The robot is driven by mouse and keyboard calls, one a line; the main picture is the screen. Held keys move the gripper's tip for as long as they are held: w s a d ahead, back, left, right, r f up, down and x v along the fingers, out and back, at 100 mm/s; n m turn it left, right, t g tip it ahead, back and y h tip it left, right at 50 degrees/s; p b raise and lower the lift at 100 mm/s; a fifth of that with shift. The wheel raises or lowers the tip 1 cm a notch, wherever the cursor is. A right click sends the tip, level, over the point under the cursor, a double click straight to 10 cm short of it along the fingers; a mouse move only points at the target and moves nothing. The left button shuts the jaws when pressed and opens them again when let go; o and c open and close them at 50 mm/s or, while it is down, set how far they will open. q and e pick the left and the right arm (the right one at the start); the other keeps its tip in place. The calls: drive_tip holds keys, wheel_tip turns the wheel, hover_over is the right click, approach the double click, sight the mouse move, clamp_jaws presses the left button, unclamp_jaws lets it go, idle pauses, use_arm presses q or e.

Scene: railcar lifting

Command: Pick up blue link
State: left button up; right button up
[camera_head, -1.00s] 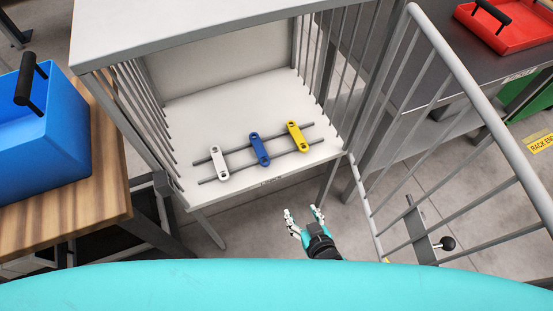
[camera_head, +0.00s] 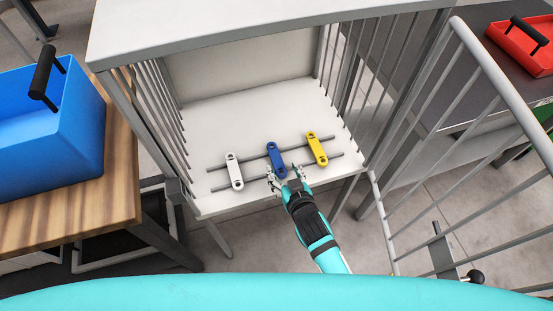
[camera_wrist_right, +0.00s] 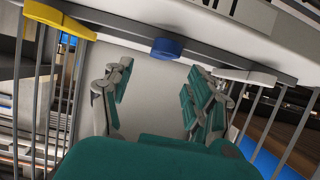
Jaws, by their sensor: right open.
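The blue link (camera_head: 275,158) rests across two grey rods on the white cage floor, between the white link (camera_head: 234,170) and the yellow link (camera_head: 317,149). My right gripper (camera_head: 285,176) is open and empty at the near end of the blue link, close to the cage's front edge. Its fingers partly overlap that end in the head view. In the right wrist view, the blue link (camera_wrist_right: 167,47) shows end-on beyond and between the spread fingers (camera_wrist_right: 155,95). Whether the fingers touch it cannot be told. My left gripper is not in view.
The barred cage (camera_head: 270,28) has an open barred door (camera_head: 497,80) on the right. A blue bin (camera_head: 50,130) stands on a wooden table (camera_head: 110,190) at left. A red tray (camera_head: 525,45) sits on a dark bench at upper right.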

sight(276, 158)
drive_tip(key=x, duration=0.5)
drive_tip(key=shift+w+f+b, duration=0.1)
drive_tip(key=shift+f+b, duration=0.2)
drive_tip(key=shift+a+r, duration=0.1)
clamp_jaws()
